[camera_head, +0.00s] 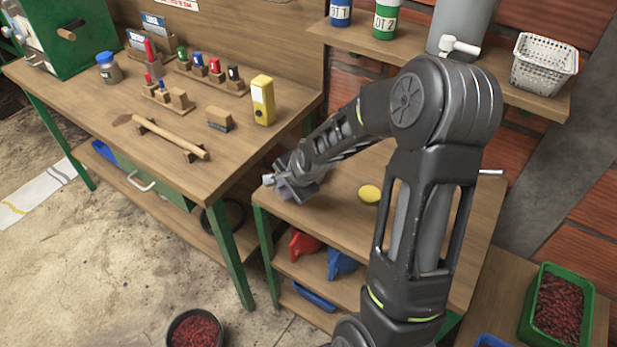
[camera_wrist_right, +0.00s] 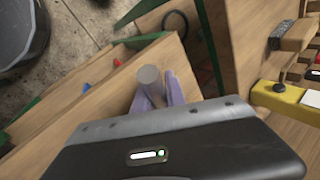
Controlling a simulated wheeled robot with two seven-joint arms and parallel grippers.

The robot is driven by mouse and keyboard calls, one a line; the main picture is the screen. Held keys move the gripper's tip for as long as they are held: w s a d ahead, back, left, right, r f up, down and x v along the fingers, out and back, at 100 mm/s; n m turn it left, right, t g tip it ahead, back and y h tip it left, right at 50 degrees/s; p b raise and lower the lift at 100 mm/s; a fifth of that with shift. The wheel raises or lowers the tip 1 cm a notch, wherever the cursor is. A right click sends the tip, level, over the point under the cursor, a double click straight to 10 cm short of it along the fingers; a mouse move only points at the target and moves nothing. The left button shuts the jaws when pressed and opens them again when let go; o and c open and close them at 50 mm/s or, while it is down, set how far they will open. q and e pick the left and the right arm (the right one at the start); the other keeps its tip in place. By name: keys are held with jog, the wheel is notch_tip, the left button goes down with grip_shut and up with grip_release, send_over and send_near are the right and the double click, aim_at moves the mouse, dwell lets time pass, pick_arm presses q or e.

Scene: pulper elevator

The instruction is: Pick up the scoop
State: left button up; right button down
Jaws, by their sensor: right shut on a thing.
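My right gripper (camera_head: 283,183) is at the left edge of the small side table. In the right wrist view its pale purple fingers (camera_wrist_right: 158,93) are shut on a grey round-ended thing (camera_wrist_right: 150,77), which looks like a handle, perhaps the scoop's. Its pale end (camera_head: 268,180) pokes out left of the gripper in the head view. The rest of it is hidden by the gripper and arm, so I cannot confirm that it is the scoop or whether it touches the table. My left gripper is not in view.
The side table (camera_head: 330,217) bears a yellow disc (camera_head: 369,194). Red (camera_head: 303,245) and blue (camera_head: 341,263) items lie on the shelf below. The larger workbench (camera_head: 85,82) stands left, with a yellow device (camera_head: 263,100) near its edge. A white basket (camera_head: 543,64) sits at upper right.

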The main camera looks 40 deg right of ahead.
jog(key=shift+r, duration=0.1)
dwell(0.5)
notch_tip(320, 180, up, 10)
jog(key=shift+b, duration=0.35)
dwell(0.9)
